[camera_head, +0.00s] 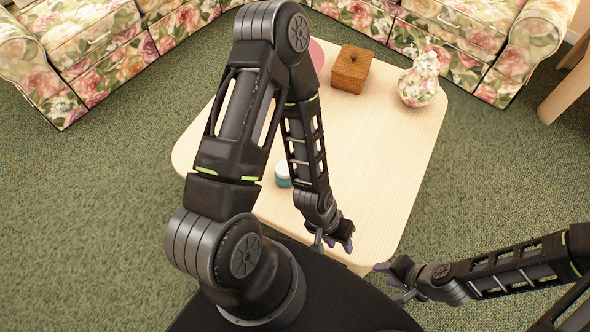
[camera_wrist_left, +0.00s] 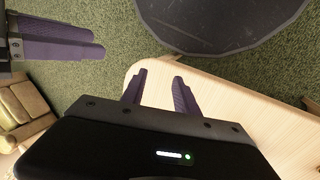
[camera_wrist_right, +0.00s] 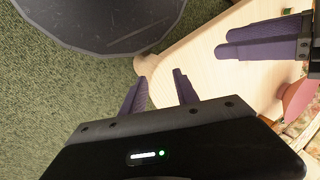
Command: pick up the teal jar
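The teal jar (camera_head: 283,174), with a pale lid, stands upright on the light wooden table (camera_head: 395,150). In the head view it shows just left of my left forearm, which may hide part of its right side. My left gripper (camera_head: 333,246) is over the table's near edge, nearer to me than the jar and to its right. Its fingers are apart and empty in the left wrist view (camera_wrist_left: 158,78). My right gripper (camera_head: 385,275) is beyond the table's near right corner, well away from the jar. Its fingers are apart and empty in the right wrist view (camera_wrist_right: 159,77).
A pink thing (camera_head: 317,52) is partly hidden behind my left arm. Floral sofas (camera_head: 90,60) border the far side.

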